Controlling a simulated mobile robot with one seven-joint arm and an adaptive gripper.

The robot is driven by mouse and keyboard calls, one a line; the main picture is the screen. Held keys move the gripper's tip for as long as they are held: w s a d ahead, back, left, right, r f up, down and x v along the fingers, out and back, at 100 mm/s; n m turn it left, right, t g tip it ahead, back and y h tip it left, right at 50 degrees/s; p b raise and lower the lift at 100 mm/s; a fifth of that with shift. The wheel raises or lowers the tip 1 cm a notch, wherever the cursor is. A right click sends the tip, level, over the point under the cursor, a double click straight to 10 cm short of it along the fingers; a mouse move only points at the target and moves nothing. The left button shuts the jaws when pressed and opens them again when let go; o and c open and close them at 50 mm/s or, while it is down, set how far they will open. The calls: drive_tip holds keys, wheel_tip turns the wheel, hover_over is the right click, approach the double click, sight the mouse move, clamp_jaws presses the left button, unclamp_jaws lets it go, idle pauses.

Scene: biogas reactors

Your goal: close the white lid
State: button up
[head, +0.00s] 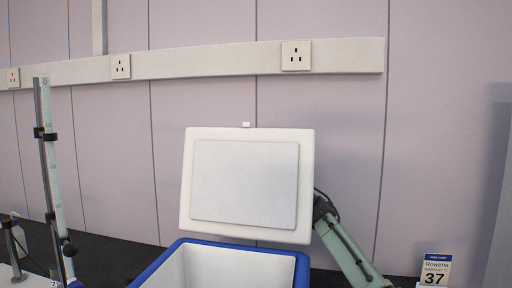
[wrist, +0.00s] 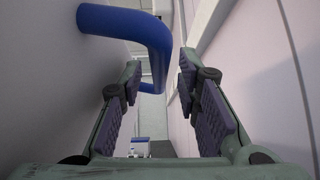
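The white lid (head: 247,185) stands open and nearly upright, tilted slightly, at the back of a blue-rimmed white box (head: 240,246). Its inner face, with a raised panel, faces the head camera. My arm reaches up behind the lid's right edge, and my gripper is hidden behind the lid in the head view. In the wrist view my gripper (wrist: 160,72) is open, its fingers apart with dark pads. A thick blue bar (wrist: 140,28), bent like a handle, extends from a pale surface on the left towards the space between the fingertips. Contact cannot be told.
A lilac panelled wall with a socket rail (head: 215,65) stands close behind the lid. It also fills the wrist view's right side. A stand with a graduated tube (head: 50,160) is at the left. A label card numbered 37 (head: 436,270) stands at the lower right.

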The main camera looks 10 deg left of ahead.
clamp_jaws()
idle(0.6)
